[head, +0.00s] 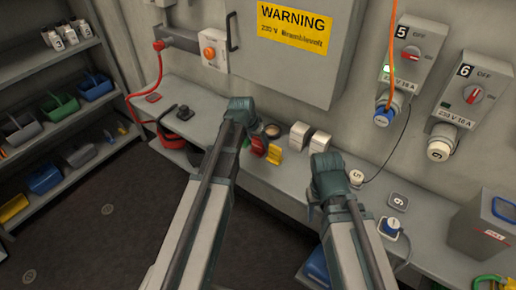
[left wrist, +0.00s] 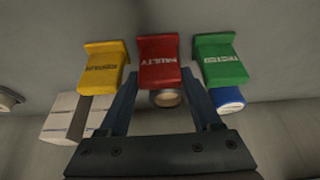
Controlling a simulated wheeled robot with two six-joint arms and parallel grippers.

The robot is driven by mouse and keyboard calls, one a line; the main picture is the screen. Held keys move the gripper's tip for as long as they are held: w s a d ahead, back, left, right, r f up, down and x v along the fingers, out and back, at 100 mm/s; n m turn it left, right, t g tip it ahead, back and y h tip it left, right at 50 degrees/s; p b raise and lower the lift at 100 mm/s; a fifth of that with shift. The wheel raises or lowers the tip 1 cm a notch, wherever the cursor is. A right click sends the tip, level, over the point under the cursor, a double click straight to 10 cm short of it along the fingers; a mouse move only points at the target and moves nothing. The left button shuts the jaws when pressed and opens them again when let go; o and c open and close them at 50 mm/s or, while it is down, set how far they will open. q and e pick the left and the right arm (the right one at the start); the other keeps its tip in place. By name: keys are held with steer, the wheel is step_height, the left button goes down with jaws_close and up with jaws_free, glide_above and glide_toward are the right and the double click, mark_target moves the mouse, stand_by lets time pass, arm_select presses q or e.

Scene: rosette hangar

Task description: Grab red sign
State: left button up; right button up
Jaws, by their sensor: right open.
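The red sign (left wrist: 160,68), lettered FAULTY, stands between a yellow sign (left wrist: 105,67) and a green sign (left wrist: 220,60) in the left wrist view. In the head view the red sign (head: 259,146) is partly hidden by my left arm. My left gripper (left wrist: 162,82) is open, with one finger on each side of the red sign's near end. I cannot tell whether the fingers touch it. My right gripper (head: 318,200) is open over the bench, right of the signs; its fingertips are hard to make out.
White blocks (head: 300,136) and a round tin (head: 272,130) are close to the signs on the grey bench (head: 265,180). Shelves with bins (head: 60,106) stand at left.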

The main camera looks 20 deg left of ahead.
arm_select(q)
steer(key=c, duration=0.8)
steer(key=shift+c, duration=0.2)
